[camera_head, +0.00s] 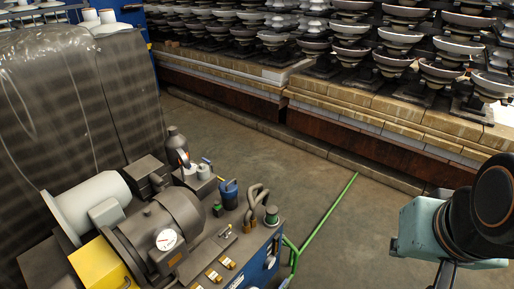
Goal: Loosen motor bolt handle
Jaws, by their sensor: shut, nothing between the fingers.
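A dark grey motor-like housing (172,220) with a round white gauge (167,239) stands on the blue-sided machine (262,265) at the lower left. A small lever (227,230) lies on the machine top right of the gauge. I cannot tell which of these is the bolt handle. My teal and black arm is at the lower right, well apart from the machine. My gripper's fingers are not visible, cut off by the picture edge.
A pale grey cylinder (92,200), a yellow block (103,265), a blue canister (229,193) and looped hoses (256,203) crowd the machine. Bare floor (350,230) lies between machine and arm. Insulator stacks (400,45) line the back.

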